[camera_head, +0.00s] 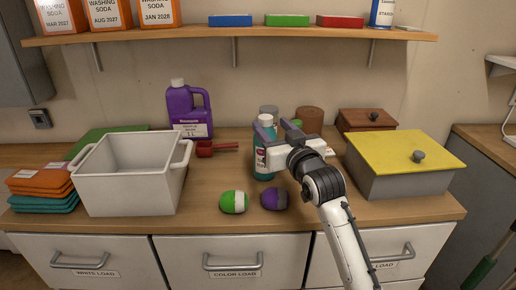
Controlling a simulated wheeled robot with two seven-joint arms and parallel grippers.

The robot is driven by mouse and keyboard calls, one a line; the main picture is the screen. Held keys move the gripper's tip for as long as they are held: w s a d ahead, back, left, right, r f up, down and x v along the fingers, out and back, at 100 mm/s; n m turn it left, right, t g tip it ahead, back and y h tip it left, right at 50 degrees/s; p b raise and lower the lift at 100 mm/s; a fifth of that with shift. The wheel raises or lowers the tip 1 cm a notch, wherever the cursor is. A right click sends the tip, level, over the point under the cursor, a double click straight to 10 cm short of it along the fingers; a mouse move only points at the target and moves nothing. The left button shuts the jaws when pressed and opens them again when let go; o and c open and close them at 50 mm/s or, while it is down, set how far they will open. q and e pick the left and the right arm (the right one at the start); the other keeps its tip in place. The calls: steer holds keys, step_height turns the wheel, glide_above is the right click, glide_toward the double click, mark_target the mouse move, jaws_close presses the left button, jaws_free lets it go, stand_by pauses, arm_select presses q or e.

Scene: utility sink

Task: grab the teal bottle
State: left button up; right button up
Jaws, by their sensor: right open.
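The teal bottle (263,165) stands upright on the wooden counter, near its middle. It has a white label and is partly covered by my right gripper. My right gripper (277,128) is open, with its fingers pointing away from me at the bottle's upper part. One finger overlaps the bottle in the picture. I cannot tell whether it touches the bottle or whether the bottle is between the fingers. My left gripper is not in view.
A green-and-white ball (234,202) and a purple one (274,199) lie in front of the bottle. A purple jug (187,110) and red scoop (217,147) are left of it. A white tub (130,180) and yellow-lidded box (400,186) flank the area. A shelf (280,34) hangs above.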

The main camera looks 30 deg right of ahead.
mark_target(261, 116)
steer(key=shift+r+x, duration=0.2)
steer(key=shift+x, duration=0.7)
steer(key=shift+a+x, duration=0.1)
steer(key=shift+x, duration=1.4)
steer(key=shift+a+x, duration=0.15)
steer(key=shift+x, duration=1.3)
steer(key=shift+f, duration=0.15)
jaws_close()
steer(key=shift+r, duration=0.2)
